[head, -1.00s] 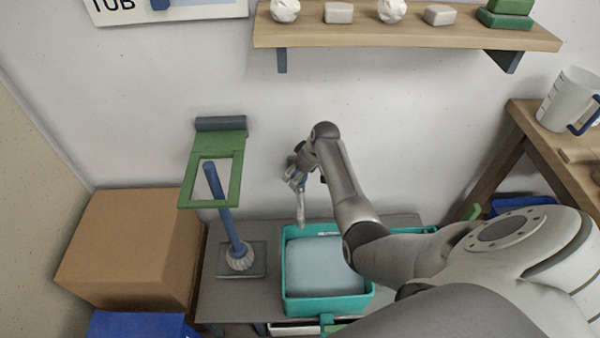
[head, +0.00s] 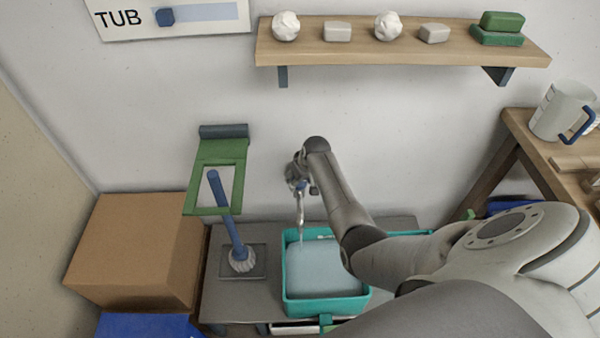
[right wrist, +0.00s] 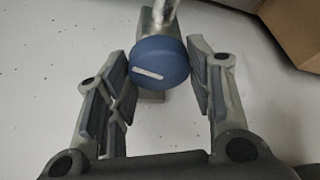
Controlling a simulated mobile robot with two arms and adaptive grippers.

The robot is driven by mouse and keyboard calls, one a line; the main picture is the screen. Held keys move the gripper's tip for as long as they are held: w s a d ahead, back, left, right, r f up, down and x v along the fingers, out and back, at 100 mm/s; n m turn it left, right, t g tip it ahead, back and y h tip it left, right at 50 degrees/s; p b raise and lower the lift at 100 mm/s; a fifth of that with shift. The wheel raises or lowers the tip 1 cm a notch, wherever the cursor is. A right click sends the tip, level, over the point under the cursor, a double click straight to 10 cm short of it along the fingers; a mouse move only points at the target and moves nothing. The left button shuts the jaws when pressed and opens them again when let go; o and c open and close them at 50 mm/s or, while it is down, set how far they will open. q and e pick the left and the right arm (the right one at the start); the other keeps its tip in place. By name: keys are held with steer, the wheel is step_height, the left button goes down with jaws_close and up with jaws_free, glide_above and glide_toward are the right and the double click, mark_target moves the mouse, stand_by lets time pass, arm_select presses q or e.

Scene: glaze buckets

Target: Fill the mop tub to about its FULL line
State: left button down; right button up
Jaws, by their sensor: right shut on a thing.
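The teal mop tub (head: 327,307) sits on the grey bench and holds pale blue water (head: 322,270) with a broad surface below the rim. I cannot read a FULL line in it. A metal tap spout (head: 300,204) hangs over the tub's back left, and a thin stream seems to fall from it. My right gripper (head: 297,180) is at the tap on the wall. In the right wrist view, its fingers (right wrist: 163,85) are shut on the round blue tap knob (right wrist: 158,63), which has a white mark. My left gripper is not in view.
A cardboard box (head: 135,245) is at the left. A shelf (head: 400,47) is above, and a jug (head: 561,110) stands on the right table.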

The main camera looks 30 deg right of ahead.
steer(key=shift+m+h+p, duration=0.4)
steer(key=shift+m+p, duration=0.05)
steer(key=shift+m, duration=0.65)
steer(key=o, duration=1)
steer(key=v, duration=1.2)
